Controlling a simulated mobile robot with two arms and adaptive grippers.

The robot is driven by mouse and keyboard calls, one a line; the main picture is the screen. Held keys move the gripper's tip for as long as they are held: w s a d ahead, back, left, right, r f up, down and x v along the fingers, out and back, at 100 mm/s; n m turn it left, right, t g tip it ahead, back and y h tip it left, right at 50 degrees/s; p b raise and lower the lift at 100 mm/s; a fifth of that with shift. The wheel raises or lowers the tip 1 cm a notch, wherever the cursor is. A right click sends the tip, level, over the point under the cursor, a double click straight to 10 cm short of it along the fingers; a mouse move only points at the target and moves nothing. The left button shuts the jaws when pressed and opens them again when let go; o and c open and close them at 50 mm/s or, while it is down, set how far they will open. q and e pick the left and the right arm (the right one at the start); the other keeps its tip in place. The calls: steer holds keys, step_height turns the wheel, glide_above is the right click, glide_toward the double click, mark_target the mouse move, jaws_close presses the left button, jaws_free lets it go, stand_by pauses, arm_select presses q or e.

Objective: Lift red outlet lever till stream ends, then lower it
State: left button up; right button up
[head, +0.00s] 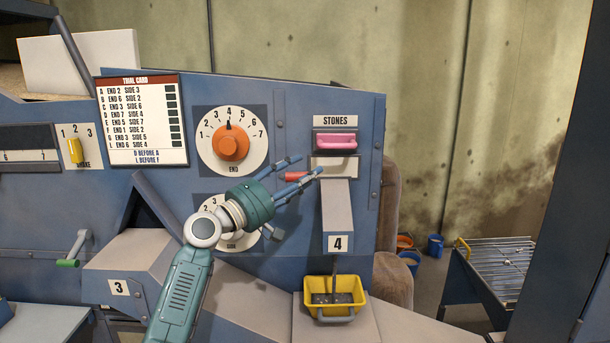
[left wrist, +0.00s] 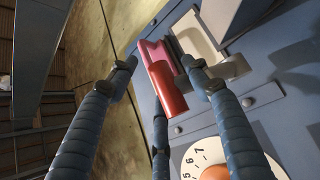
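The red outlet lever (head: 295,176) sticks out left of the chute marked 4 (head: 337,215), partly behind my left fingers. A thin dark stream (head: 335,264) falls from the chute into a yellow bucket (head: 322,312) with dark material inside. My left gripper (head: 307,165) is at the lever with its fingers spread. In the left wrist view the red lever (left wrist: 168,95) shows between the spread fingers of the gripper (left wrist: 160,72); I cannot tell whether they touch it. My right gripper is not in view.
A pink tray (head: 336,141) sits under the STONES label just above the lever. An orange END dial (head: 231,147) and a trial card (head: 142,120) are on the blue panel to the left. A wire-topped rack (head: 500,262) stands at the right.

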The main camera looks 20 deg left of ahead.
arm_select(q)
steer(key=shift+a+r+y, duration=0.25)
steer(key=shift+a+y, duration=0.05)
steer(key=shift+a, duration=0.35)
steer(key=shift+a+f, duration=0.1)
steer(key=shift+f, duration=0.05)
steer(key=d+v, duration=0.1)
steer(key=v, duration=1)
steer(key=shift+s+f, duration=0.3)
steer(key=shift+f, duration=0.05)
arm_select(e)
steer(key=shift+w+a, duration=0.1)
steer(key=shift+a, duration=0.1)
arm_select(q)
steer(key=shift+s+a, duration=0.1)
steer(key=shift+a, duration=0.05)
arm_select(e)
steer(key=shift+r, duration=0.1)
